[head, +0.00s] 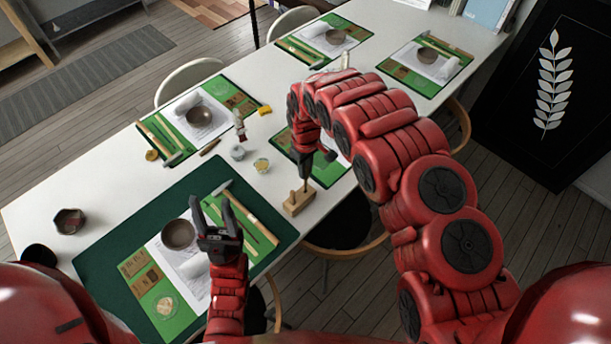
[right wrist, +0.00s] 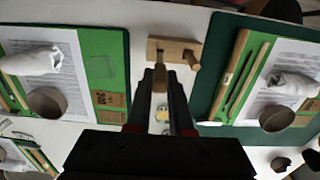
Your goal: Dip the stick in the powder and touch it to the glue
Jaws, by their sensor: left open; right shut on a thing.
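My right gripper (head: 303,172) points down over the small wooden block (head: 297,202), shut on the slim stick. The stick is mostly hidden by the fingers; its lower end is at the block, and I cannot tell whether it is clear of it. The right wrist view shows the block (right wrist: 174,50) just beyond my fingertips (right wrist: 160,75). A small dish with pale yellow contents (head: 262,165) stands on the white table behind the block. Another small clear dish (head: 166,307) sits on the near green mat; which holds powder or glue is unclear. My left gripper (head: 213,215) is open and empty above the near mat.
A dark green mat (head: 110,252) with bowl (head: 178,234), cloth, papers and tools lies at the near end. A small jar (head: 237,153), a yellow item (head: 264,110) and a dark faceted pot (head: 69,221) stand on the table (head: 40,200). Similar place settings lie further back.

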